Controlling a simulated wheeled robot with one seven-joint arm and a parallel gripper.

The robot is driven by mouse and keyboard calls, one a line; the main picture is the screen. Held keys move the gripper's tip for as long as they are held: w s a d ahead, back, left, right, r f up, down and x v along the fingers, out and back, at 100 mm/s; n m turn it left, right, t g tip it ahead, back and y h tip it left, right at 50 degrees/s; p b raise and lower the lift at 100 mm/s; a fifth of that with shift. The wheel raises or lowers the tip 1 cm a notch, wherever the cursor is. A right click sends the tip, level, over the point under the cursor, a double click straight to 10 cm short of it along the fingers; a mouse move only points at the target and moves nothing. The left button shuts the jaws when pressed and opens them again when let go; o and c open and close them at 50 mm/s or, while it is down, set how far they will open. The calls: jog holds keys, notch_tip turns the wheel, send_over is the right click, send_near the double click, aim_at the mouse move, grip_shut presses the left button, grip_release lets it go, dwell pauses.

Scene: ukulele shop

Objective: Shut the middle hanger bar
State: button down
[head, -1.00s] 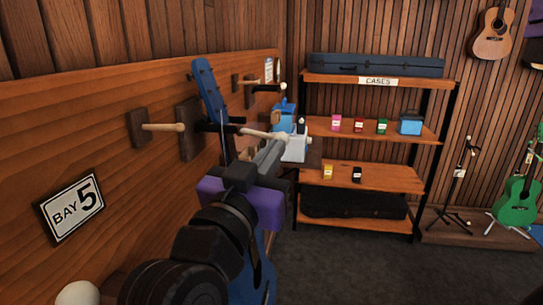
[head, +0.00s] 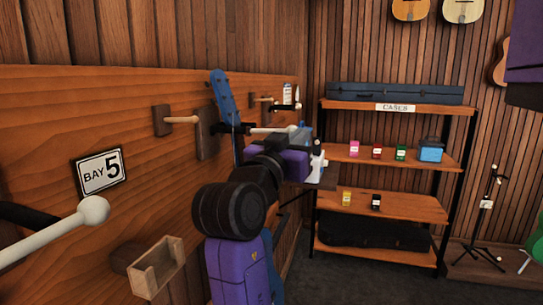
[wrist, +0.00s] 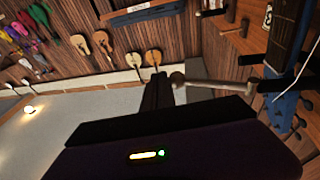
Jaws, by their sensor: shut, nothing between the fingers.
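The middle hanger bar (head: 270,129) is pale with a round end. It sticks out from the wooden wall panel beside the blue ukulele neck (head: 222,96), which hangs at a dark hanger on a wood block (head: 207,135). In the wrist view the bar (wrist: 218,84) reaches left from the hanger, and its round end is close to the fingers; I cannot tell whether they touch. The blue neck (wrist: 284,45) stands at the right there. My gripper (wrist: 158,88) is shut and empty. In the head view my arm mostly hides the fingers.
A nearer pale bar with a round end (head: 93,210) juts out at the left, above an open wooden box (head: 158,268). Wooden pegs (head: 181,120) stick out of the panel. A case shelf (head: 390,107) stands behind. Open floor lies at the lower right.

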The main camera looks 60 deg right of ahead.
jog(key=shift+w+d+n+t, duration=0.25)
jog(key=shift+w+d+t, duration=0.15)
jog(key=shift+d, duration=0.35)
jog(key=shift+w+d+n+t, duration=0.2)
jog(key=shift+w+d+t, duration=0.25)
jog(key=shift+d, duration=0.25)
jog(key=shift+w+d+n+t, duration=0.25)
jog(key=shift+w+d+t, duration=0.15)
jog(key=shift+d, duration=0.35)
